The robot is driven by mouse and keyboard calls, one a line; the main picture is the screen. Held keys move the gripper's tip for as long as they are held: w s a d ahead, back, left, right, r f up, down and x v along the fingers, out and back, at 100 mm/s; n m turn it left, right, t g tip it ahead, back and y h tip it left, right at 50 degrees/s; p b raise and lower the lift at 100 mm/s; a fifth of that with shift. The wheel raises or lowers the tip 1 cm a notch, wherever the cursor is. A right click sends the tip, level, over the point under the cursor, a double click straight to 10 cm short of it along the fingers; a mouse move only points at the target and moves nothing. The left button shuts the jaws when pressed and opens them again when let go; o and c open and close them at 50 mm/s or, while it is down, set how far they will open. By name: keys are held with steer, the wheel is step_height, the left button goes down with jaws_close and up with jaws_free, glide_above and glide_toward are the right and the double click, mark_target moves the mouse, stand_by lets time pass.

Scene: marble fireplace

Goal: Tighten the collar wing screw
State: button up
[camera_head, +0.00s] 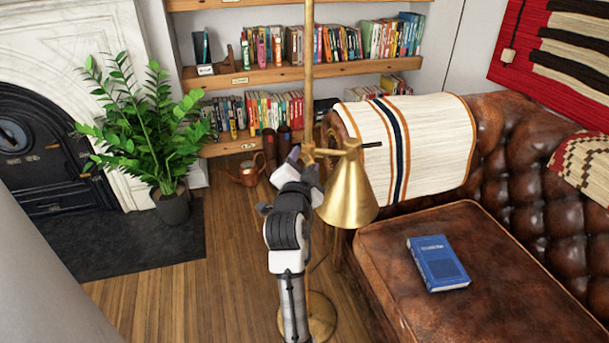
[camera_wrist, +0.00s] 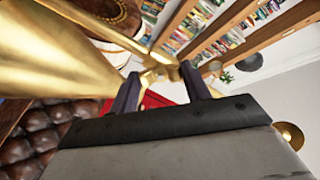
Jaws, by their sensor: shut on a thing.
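A brass floor lamp has a tall pole (camera_head: 309,75) and a cone shade (camera_head: 350,197) hanging to the right of it. The brass collar (camera_head: 318,153) joins the pole and the short arm of the shade. My gripper (camera_head: 306,165) is at the collar, just below it, partly hiding the pole. In the wrist view my gripper (camera_wrist: 159,77) has its two dark fingers on either side of a small brass piece, the wing screw (camera_wrist: 160,76), and is shut on it. The shade (camera_wrist: 55,55) fills the left of that view. The screw's exact turn cannot be told.
A brown leather sofa (camera_head: 440,255) with a blue book (camera_head: 438,262) and a striped blanket (camera_head: 410,140) stands close on the right. Bookshelves (camera_head: 280,72) are behind. A potted plant (camera_head: 172,206) and a copper watering can (camera_head: 246,170) stand left. Wooden floor is clear at front left.

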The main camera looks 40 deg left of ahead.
steer(key=m+b, duration=0.1)
steer(key=m, duration=0.1)
steer(key=m+b, duration=0.2)
steer(key=shift+f+m+b, duration=0.2)
steer(key=shift+m+b, duration=0.1)
steer(key=shift+r+m+b, duration=0.15)
steer(key=shift+m+b, duration=1.3)
steer(key=shift+m, duration=0.75)
steer(key=o, duration=1)
steer(key=shift+s+d, duration=0.1)
